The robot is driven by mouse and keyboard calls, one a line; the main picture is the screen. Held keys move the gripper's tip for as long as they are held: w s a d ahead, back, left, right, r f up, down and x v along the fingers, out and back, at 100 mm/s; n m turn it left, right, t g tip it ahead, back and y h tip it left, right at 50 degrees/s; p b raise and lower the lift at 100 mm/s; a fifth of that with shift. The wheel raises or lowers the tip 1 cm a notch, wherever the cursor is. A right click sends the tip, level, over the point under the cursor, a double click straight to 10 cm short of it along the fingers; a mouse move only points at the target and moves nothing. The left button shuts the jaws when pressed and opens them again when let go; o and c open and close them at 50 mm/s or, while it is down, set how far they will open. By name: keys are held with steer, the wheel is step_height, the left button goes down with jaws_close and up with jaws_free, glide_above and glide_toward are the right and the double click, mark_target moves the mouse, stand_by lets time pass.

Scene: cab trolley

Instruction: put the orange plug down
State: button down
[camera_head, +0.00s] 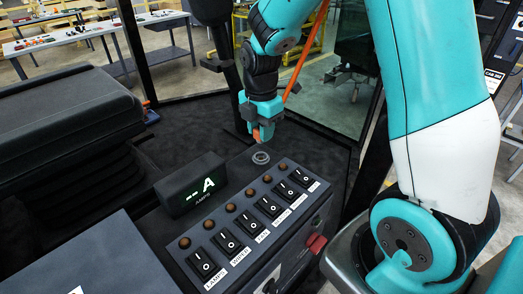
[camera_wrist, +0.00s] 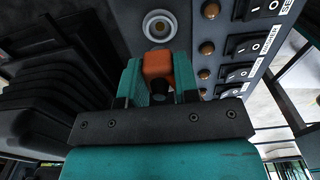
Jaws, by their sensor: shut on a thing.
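My gripper (camera_head: 262,120) hangs above the far end of the switch console in the head view. It is shut on the orange plug (camera_head: 257,134), whose lower tip shows below the fingers. In the wrist view my gripper (camera_wrist: 160,80) has the orange plug (camera_wrist: 158,66) between its teal fingers. The plug is apart from the grey ring socket (camera_head: 261,158) on the console top, which lies just below it in the head view. In the wrist view the round socket (camera_wrist: 159,27) shows just beyond the plug. The plug's far side and any lead are hidden.
The console (camera_head: 175,230) carries a row of black rocker switches (camera_head: 227,242) and brown round lamps (camera_head: 230,207). A black display box (camera_head: 190,184) stands at its left. A black seat (camera_head: 65,120) is at the left. A dark upright post (camera_head: 225,60) rises behind my gripper.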

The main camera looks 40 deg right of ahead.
steer(key=w+a+r+b, duration=0.1)
steer(key=a+r+b, duration=0.1)
steer(key=a+r, duration=0.3)
step_height(320, 180, up, 8)
steer(key=b, duration=0.1)
glide_above(240, 172)
step_height(240, 172, down, 19)
steer(key=p, duration=0.3)
steer(key=shift+p, duration=0.4)
steer(key=shift+f, duration=0.2)
steer(key=c, duration=0.9)
jaws_free()
steer(key=shift+r, duration=0.1)
steer(key=shift+o, duration=0.2)
steer(key=shift+r, duration=0.1)
